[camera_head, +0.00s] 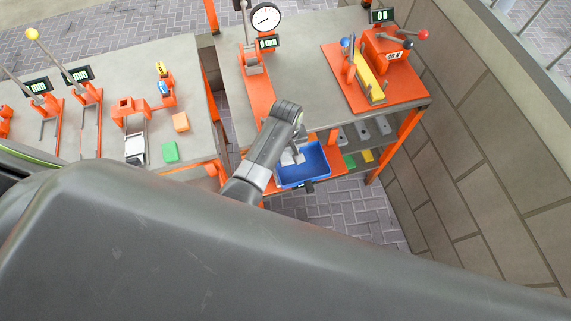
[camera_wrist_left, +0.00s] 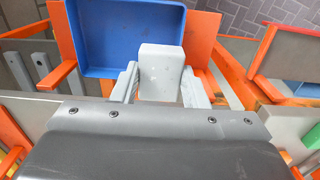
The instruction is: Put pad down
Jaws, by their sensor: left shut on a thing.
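My left gripper (camera_head: 292,157) reaches down past the front edge of the right bench, by the blue bin (camera_head: 313,162). In the left wrist view the gripper (camera_wrist_left: 163,88) is shut on a white pad (camera_wrist_left: 161,65), a pale block with rounded edges. The pad overlaps the near edge of the blue bin (camera_wrist_left: 127,35) in that view; I cannot tell its height against the rim. In the head view my arm hides most of the pad. My right gripper is not in view.
A green block (camera_head: 170,152) and an orange block (camera_head: 181,122) lie on the left bench (camera_head: 190,75). The right bench (camera_head: 315,70) carries orange testers and a round dial gauge (camera_head: 265,18). An orange bench leg (camera_head: 395,145) and a block wall (camera_head: 470,140) bound the right side.

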